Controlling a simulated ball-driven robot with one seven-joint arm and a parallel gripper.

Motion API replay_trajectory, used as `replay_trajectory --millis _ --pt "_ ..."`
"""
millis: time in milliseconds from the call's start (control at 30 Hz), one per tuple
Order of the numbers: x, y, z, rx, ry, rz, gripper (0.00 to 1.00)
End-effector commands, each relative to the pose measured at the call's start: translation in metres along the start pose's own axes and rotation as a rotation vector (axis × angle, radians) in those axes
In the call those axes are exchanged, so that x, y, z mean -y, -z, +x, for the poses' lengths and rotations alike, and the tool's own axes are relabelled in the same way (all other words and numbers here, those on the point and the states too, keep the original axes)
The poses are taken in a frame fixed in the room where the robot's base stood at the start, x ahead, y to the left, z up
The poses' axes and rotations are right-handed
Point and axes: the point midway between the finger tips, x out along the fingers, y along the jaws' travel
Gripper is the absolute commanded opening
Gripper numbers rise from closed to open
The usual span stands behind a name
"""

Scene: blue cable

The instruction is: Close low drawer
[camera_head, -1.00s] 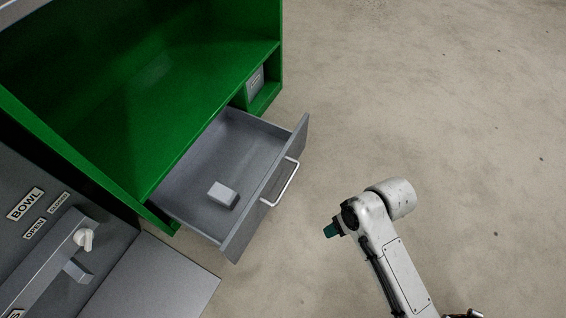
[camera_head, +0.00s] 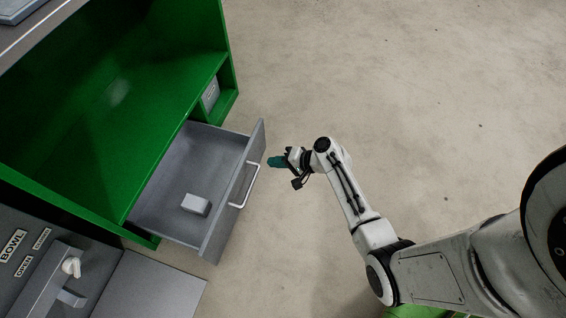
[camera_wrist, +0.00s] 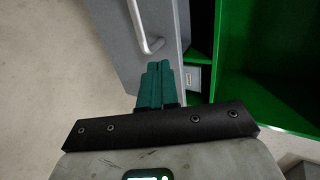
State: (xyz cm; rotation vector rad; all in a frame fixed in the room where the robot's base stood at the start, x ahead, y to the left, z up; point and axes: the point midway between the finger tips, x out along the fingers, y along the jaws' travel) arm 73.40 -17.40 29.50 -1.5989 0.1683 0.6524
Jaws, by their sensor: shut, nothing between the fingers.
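The low drawer (camera_head: 170,226) is grey and stands pulled out of the green cabinet (camera_head: 120,95). Its front panel (camera_head: 222,222) carries a light metal bar handle (camera_head: 246,186). A small grey block (camera_head: 196,204) lies inside the drawer. My gripper (camera_head: 270,161) has teal fingers and is shut and empty, just right of the front panel near its far end, with a small gap visible. In the wrist view my gripper (camera_wrist: 159,68) points toward the front panel (camera_wrist: 105,40), with the handle (camera_wrist: 146,30) just ahead. Whether the fingertips touch the panel cannot be told there.
A dark grey unit (camera_head: 30,245) with labels and a white knob stands at lower left, with a grey panel (camera_head: 150,285) beside it. A green side compartment holds a small grey box (camera_head: 210,94). Bare concrete floor (camera_head: 380,70) lies to the right.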

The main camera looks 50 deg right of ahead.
Motion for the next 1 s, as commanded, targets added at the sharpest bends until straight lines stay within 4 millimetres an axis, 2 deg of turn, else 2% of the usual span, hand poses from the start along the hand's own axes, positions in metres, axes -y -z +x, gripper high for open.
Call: replay_trajectory --millis 33,200,400,600,1000 --pt "-0.004 0.000 0.013 0.002 0.000 0.000 0.00" --pt "-0.003 0.000 0.046 0.003 -0.001 -0.003 0.00" --pt "0.012 0.000 0.069 0.001 0.000 -0.003 0.00" --pt "0.019 0.000 0.078 0.001 -0.001 -0.001 0.00" --pt "0.020 -0.001 0.079 0.001 -0.001 -0.002 0.00"
